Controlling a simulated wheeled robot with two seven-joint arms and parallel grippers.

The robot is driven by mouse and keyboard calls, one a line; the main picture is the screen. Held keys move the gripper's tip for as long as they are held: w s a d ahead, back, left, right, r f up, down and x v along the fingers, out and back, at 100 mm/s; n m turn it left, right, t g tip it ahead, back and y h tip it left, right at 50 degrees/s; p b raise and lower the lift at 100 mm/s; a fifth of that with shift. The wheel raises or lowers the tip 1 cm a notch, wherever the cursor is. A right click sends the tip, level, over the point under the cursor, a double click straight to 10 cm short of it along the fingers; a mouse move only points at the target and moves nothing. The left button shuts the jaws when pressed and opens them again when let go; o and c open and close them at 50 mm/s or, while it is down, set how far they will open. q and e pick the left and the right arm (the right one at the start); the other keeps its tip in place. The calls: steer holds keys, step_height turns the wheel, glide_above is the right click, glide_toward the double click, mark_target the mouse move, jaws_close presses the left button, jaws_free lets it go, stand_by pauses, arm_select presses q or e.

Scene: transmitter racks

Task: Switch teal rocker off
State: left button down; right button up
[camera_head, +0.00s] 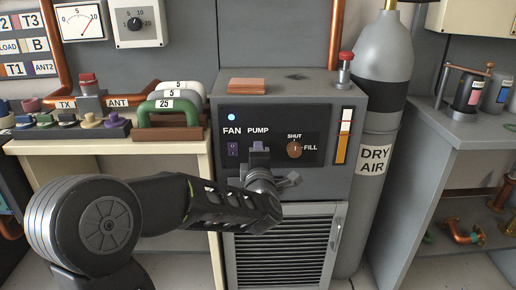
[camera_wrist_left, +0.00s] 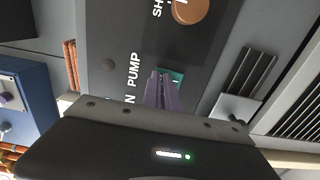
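The teal rocker (camera_wrist_left: 172,76) shows in the left wrist view beside the PUMP label on the dark panel; only part of it is visible past my fingers. In the head view it is hidden behind my left gripper (camera_head: 260,149), which is in front of the panel below the PUMP label. In the left wrist view the two purplish fingers of my left gripper (camera_wrist_left: 160,78) are together, with nothing seen between them. Their tips overlap the rocker in the picture; I cannot tell whether they touch it. My right gripper is not in view.
A purple FAN rocker (camera_head: 233,149) is just left of the gripper. A copper-coloured SHUT/FILL knob (camera_head: 294,149) is to its right. A dry-air cylinder (camera_head: 375,180) stands right of the cabinet (camera_head: 225,180). A bench (camera_head: 100,146) with connectors is at left.

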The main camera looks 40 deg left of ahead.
arm_select(q)
steer(key=shift+a+r, duration=0.1)
steer(key=shift+r, duration=0.1)
steer(key=v, duration=0.8)
steer(key=shift+f+p, duration=0.15)
steer(key=shift+p, duration=0.3)
steer(key=shift+w, duration=0.1)
